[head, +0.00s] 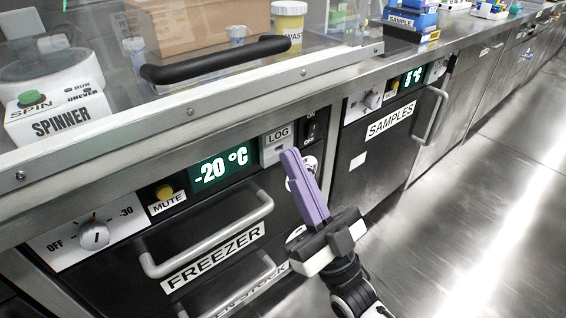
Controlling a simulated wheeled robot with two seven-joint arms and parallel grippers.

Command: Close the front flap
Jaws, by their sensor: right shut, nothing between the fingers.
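My right gripper (291,158) has purple fingers, pressed together with nothing between them. It points up and to the left, in front of the freezer front near the LOG panel (278,143). I cannot tell whether the fingertips touch the front. A clear panel (110,60) with a black bar handle (215,62) spans the bench edge above the freezer, with a metal strip (250,88) along its lower edge. I cannot tell for sure whether this panel is the front flap, or how far it stands open. My left gripper is not in view.
Below the bench edge are the freezer drawer handle (212,232), a dial (94,236) and the -20 °C display (222,165). The SAMPLES unit's handle (432,116) sticks out to the right. A spinner (58,110) and a cardboard box (190,22) stand behind the clear panel. The floor (490,220) at right is clear.

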